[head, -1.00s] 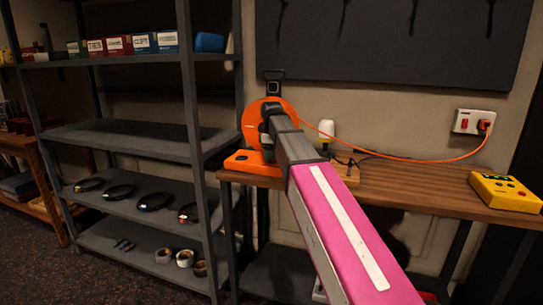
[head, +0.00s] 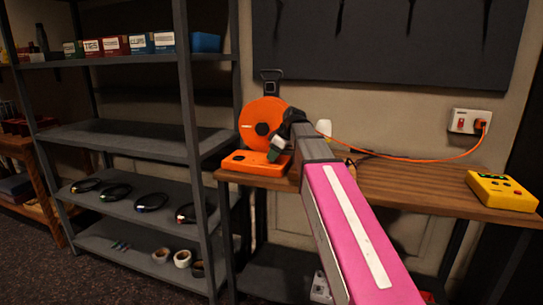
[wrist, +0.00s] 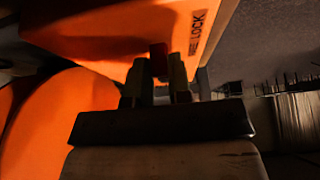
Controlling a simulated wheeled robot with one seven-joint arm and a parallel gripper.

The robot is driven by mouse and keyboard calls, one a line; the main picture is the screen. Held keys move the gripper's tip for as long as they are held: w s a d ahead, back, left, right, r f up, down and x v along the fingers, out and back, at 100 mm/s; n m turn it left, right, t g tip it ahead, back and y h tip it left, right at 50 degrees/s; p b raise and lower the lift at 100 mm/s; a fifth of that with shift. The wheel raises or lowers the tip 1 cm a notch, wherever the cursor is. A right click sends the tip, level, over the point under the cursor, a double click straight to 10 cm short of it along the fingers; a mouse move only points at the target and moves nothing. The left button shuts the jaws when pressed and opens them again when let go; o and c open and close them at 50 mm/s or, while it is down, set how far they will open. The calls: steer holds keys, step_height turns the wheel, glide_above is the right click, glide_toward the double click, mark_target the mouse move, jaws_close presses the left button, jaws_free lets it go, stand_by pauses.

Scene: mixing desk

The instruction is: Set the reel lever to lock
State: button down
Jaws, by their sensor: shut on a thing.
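The orange cable reel (head: 262,118) stands upright on its orange base (head: 248,162) at the left end of the wooden desk. My gripper (head: 276,152) is low at the right part of the base, in front of the disc. In the wrist view, the fingers of my gripper (wrist: 157,82) are shut on a small dark red lever (wrist: 158,52) at the edge of the base. The word LOCK (wrist: 198,28) shows on the base beside it, with a partly readable word next to it. The fingers hide much of the lever, so its exact setting is unclear.
An orange cable runs from the reel to a wall socket (head: 468,122). A yellow box (head: 501,190) stands at the desk's right end. A pale bulb-like thing (head: 324,128) is partly behind my arm. A grey shelf (head: 125,137) stands close on the left.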

stand_by(0.3)
steer(key=c, duration=1)
jaws_free()
steer(key=shift+c, duration=0.2)
steer(key=v, duration=1)
steer(key=shift+s+d+r, duration=0.15)
steer(key=shift+d+r, duration=0.05)
steer(key=shift+r, duration=0.15)
